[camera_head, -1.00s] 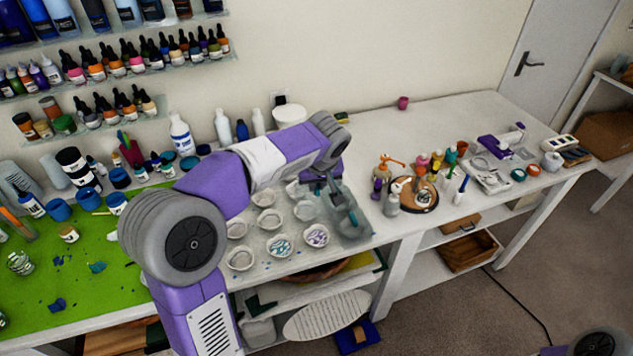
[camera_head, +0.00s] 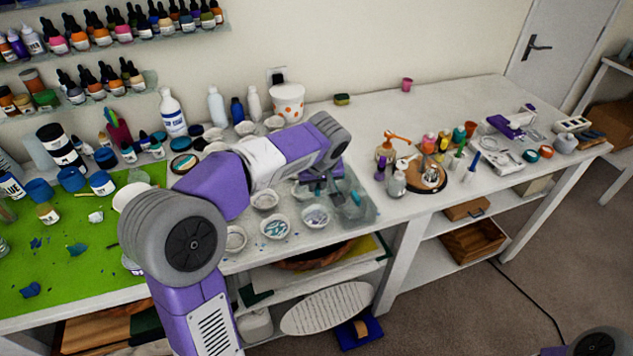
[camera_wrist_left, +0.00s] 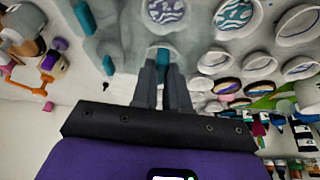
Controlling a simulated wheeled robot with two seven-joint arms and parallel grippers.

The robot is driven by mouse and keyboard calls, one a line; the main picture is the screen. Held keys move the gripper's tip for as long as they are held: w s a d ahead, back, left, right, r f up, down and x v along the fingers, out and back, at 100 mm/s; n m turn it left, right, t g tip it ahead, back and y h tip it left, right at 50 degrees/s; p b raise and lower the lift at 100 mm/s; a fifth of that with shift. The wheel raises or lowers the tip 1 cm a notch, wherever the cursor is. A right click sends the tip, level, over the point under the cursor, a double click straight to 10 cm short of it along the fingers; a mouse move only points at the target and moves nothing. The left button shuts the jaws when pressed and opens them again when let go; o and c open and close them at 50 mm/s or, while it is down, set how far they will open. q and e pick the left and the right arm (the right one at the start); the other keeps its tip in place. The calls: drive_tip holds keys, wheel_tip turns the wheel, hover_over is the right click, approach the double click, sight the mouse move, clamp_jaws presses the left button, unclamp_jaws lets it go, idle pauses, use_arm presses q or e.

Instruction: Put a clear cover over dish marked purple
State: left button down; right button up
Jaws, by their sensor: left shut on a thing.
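My left gripper (camera_head: 322,187) is over the dish area and points down. In the left wrist view its fingers (camera_wrist_left: 163,80) are closed on the teal handle of a clear cover (camera_wrist_left: 160,57). The cover's clear edges are hard to make out. The dish marked purple (camera_head: 316,215) sits just in front of the gripper, looking pale and hazy; its purple swirls show at the top of the wrist view (camera_wrist_left: 166,10). I cannot tell whether the held cover touches it. Another clear cover with a teal handle (camera_head: 356,197) lies to the right. My right gripper is out of view.
A teal-patterned dish (camera_head: 275,227) stands left of the purple one, with several plain white dishes (camera_head: 264,199) around. Bottles on a round wooden board (camera_head: 428,181) stand to the right. A green mat (camera_head: 75,240) lies left. The table's front edge is close.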

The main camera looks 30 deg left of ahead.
use_arm(q)
drive_tip(key=shift+f+b, duration=2.8)
drive_tip(key=shift+f, duration=0.65)
drive_tip(key=shift+f, duration=0.15)
drive_tip(key=c, duration=1.1)
unclamp_jaws()
drive_tip(key=shift+o, duration=0.2)
drive_tip(key=p+v, duration=0.2)
drive_tip(key=v, duration=0.5)
drive_tip(key=shift+s+r, duration=0.15)
drive_tip(key=shift+r, duration=0.15)
